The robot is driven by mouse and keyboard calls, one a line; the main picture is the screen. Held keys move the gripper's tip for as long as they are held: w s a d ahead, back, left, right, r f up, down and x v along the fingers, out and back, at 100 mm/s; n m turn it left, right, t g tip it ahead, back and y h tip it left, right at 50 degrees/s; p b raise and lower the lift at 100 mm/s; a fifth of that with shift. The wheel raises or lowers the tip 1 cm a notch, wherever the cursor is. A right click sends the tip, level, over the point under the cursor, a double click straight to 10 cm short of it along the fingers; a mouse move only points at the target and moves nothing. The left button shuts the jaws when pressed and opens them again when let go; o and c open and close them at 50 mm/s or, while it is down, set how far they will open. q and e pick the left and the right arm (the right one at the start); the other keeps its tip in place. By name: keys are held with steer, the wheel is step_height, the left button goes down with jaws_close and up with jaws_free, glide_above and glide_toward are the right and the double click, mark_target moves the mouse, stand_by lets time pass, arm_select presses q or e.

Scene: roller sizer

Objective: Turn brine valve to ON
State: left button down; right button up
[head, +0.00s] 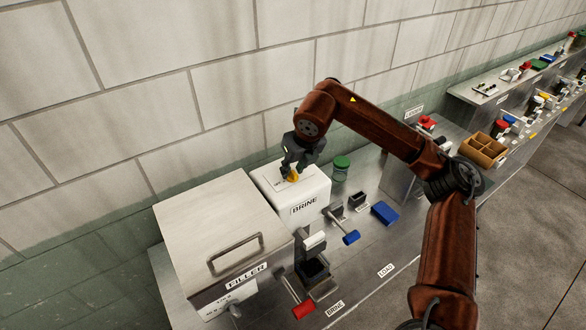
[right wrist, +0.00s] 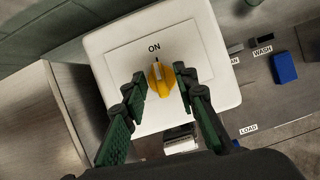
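The brine valve is a yellow knob (right wrist: 160,78) on a white plate on top of the white BRINE box (head: 310,212). In the right wrist view the knob's narrow end, with a pale mark, points up toward the ON label (right wrist: 154,48). My right gripper (right wrist: 160,98) is open, with a green-padded finger on either side of the knob. A gap shows on both sides, and the fingers seem apart from it. In the head view the right gripper (head: 293,166) hangs over the box and partly hides the knob (head: 293,176). My left gripper is not in view.
The large metal FILLER box (head: 220,230) stands left of the BRINE box. A green-lidded jar (head: 341,168), a blue-handled lever (head: 350,238), a blue block (head: 385,213) and a red handle (head: 303,310) are nearby. A wooden tray (head: 483,150) is farther right. The wall rises behind.

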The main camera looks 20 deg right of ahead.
steer(key=v, duration=1.2)
